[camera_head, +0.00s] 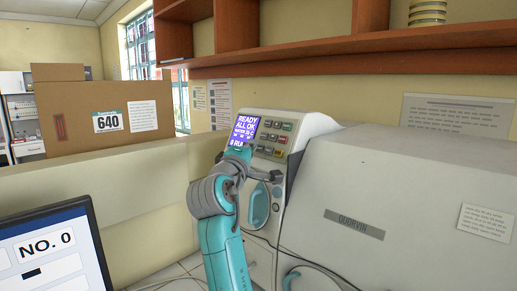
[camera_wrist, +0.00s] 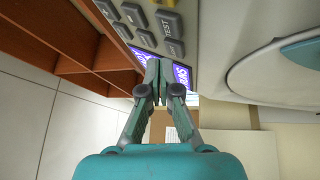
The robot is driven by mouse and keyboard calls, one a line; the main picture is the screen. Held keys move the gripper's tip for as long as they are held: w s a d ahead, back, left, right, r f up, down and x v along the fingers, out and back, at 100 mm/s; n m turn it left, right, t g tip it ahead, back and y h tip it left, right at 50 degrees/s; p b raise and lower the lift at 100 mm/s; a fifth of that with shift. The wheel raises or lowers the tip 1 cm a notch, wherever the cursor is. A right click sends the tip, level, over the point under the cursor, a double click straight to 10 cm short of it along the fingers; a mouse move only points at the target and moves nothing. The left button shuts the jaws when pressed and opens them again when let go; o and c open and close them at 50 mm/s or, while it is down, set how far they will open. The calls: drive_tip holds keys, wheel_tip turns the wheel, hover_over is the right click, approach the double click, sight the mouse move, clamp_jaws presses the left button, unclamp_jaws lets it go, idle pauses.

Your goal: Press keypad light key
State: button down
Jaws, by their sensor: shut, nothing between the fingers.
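The incubator's front panel carries a keypad (camera_head: 272,138) with several small grey, green and red keys. Beside it is a purple display (camera_head: 243,130) whose readable text includes "READY" and "ALL OK". My gripper (camera_head: 243,151) is shut and empty at the panel, by the display's lower right edge and left of the lower keys. In the wrist view my closed fingertips (camera_wrist: 160,66) overlap the purple display (camera_wrist: 182,76), with grey keys (camera_wrist: 168,22) just above them. I cannot make out which key is the light key, nor whether the fingertips touch the panel.
The grey incubator body (camera_head: 390,180) marked "QUORVIN" fills the right. A wooden shelf (camera_head: 330,48) hangs above. A low cream wall (camera_head: 110,180) and a large cardboard box (camera_head: 75,130) marked "640" stand left. A monitor (camera_head: 50,250) is at lower left.

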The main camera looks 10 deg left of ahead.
drive_tip(key=shift+w, duration=0.1)
drive_tip(key=shift+w+d+f, duration=0.2)
idle(0.5)
drive_tip(key=shift+s+a+r, duration=0.2)
drive_tip(key=shift+s+r, duration=0.05)
drive_tip(key=shift+s, duration=0.1)
drive_tip(key=shift+a, duration=0.1)
idle(0.4)
drive_tip(key=s+a+r, duration=0.1)
drive_tip(key=s+a, duration=0.1)
drive_tip(key=s+a+r, duration=0.1)
drive_tip(key=s, duration=0.1)
drive_tip(key=shift+s+r, duration=0.1)
drive_tip(key=shift+r, duration=0.25)
drive_tip(key=shift+a, duration=0.1)
